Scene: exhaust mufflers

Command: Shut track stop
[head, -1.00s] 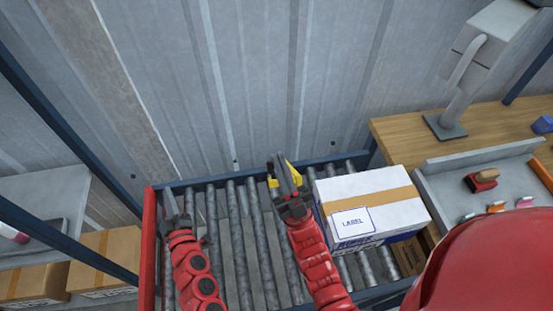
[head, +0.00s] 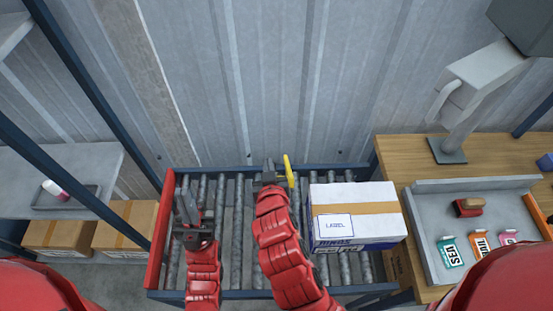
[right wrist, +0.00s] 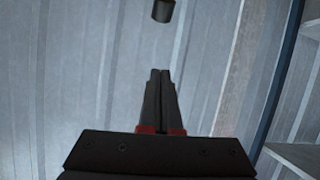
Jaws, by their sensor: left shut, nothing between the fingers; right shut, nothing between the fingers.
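The yellow track stop (head: 288,170) stands as a narrow, nearly upright bar at the far rail of the roller track (head: 235,292). My right gripper (head: 268,165) is shut and empty, just left of the yellow stop; I cannot tell whether they touch. Its closed fingers also show in the right wrist view (right wrist: 160,75), pointing toward the grey wall. My left gripper (head: 184,198) is shut and empty over the left part of the rollers, apart from the stop. The stop's lower end is partly hidden.
A white labelled box (head: 355,199) with a tan band sits on the rollers right of the stop. A red end plate (head: 160,230) closes the track's left side. A wooden bench (head: 400,160) with a grey tray (head: 425,235) stands at right. A corrugated wall (head: 290,80) rises behind.

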